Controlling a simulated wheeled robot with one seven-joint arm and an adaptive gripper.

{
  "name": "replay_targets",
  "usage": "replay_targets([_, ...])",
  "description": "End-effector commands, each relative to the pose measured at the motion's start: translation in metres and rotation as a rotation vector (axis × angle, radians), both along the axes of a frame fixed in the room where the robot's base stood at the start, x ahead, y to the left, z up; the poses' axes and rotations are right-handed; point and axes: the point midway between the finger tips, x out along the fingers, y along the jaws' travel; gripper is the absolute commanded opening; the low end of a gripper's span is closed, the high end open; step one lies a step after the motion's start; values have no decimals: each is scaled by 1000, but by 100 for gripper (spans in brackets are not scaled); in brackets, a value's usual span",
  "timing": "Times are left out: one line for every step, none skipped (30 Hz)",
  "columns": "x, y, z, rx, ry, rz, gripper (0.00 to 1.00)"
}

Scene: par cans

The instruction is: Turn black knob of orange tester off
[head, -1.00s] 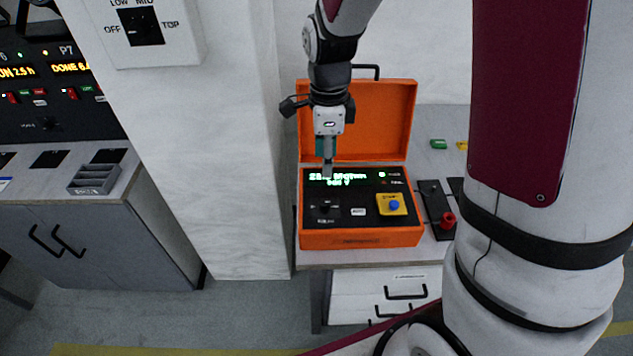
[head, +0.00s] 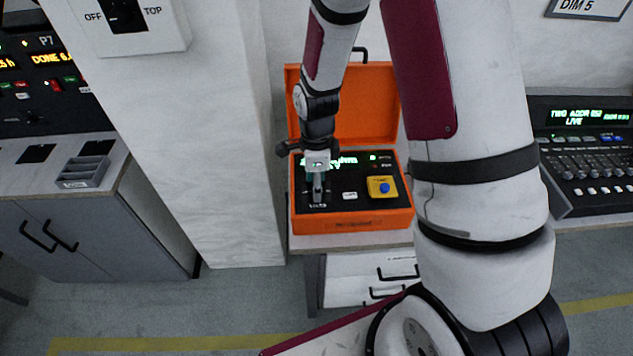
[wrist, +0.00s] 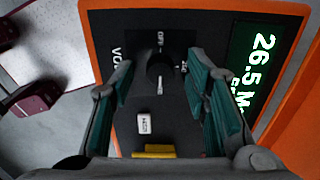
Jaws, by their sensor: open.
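The orange tester (head: 352,224) is an open case on the bench, with a black panel and a lit green display (wrist: 258,65). In the wrist view the black knob (wrist: 161,68) sits on the panel between my open fingers, with gaps visible on both sides. A white mark on it points toward the bottom of the picture; a small label, seemingly OFF, is above it. My gripper (head: 317,196) is over the panel's left part and hides the knob in the head view. My fingers also show in the wrist view (wrist: 163,90); their height relative to the knob is unclear.
The tester's raised lid (head: 365,100) stands behind my gripper. A yellow block with a blue button (head: 384,188) is right of it on the panel, with a small white button (head: 350,195) between. A white pillar (head: 235,150) is at left, a mixing console (head: 590,150) at right.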

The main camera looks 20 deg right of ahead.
Motion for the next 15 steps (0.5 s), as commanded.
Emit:
replay_targets([0,0,-1,0,0,0,43])
replay_targets([0,0,-1,0,-1,0,43])
replay_targets([0,0,-1,0,-1,0,43])
replay_targets([0,0,-1,0,-1,0,43])
replay_targets([0,0,-1,0,-1,0,43])
replay_targets([0,0,-1,0,-1,0,43])
replay_targets([0,0,-1,0,-1,0,43])
replay_targets([0,0,-1,0,-1,0,41])
replay_targets([0,0,-1,0,-1,0,32])
replay_targets([0,0,-1,0,-1,0,25])
replay_targets([0,0,-1,0,-1,0,18])
replay_targets([0,0,-1,0,-1,0,9])
replay_targets([0,0,-1,0,-1,0,2])
replay_targets([0,0,-1,0,-1,0,0])
replay_targets([0,0,-1,0,-1,0,0])
